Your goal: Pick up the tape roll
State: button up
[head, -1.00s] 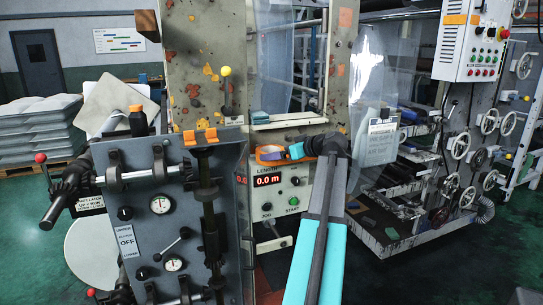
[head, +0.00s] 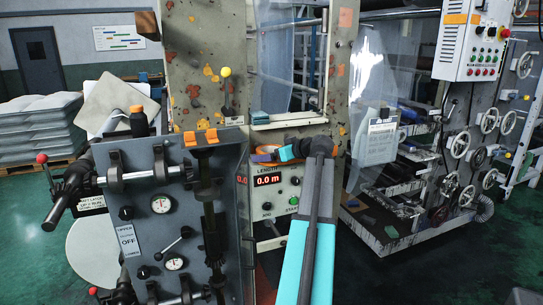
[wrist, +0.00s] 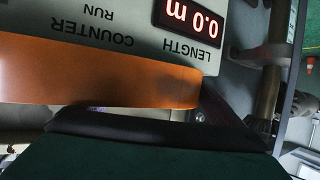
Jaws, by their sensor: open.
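The tape roll (head: 264,157) shows as a small orange and purple shape on the ledge above the length counter, partly hidden by my gripper. My gripper (head: 284,153) reaches in from the right with its cyan tip against the roll in the picture. Its jaws are open, and I cannot tell whether they touch the roll or sit around it.
The counter panel (head: 280,190) with its red 0.0 m display stands just below the ledge; its lettering is upside down in the wrist view (wrist: 110,28). A grey control cabinet (head: 150,235) with gauges and levers stands close on the left. Clear film hangs behind.

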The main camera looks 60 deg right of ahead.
jog(key=c, duration=0.8)
jog(key=shift+o, duration=0.2)
jog(key=shift+r, duration=0.2)
jog(key=shift+r, duration=0.5)
jog(key=shift+s+d+r+b, duration=0.1)
jog(key=shift+s+r+b, duration=0.2)
jog(key=shift+r, duration=0.25)
jog(key=shift+s+r+b, duration=0.15)
jog(key=shift+r+b, duration=0.1)
jog(key=shift+r, duration=0.3)
jog(key=s+d+r+b, duration=0.1)
jog(key=s+b, duration=0.1)
jog(key=s, duration=1.3)
jog(key=shift+d+r, duration=0.25)
jog(key=shift+d, duration=0.1)
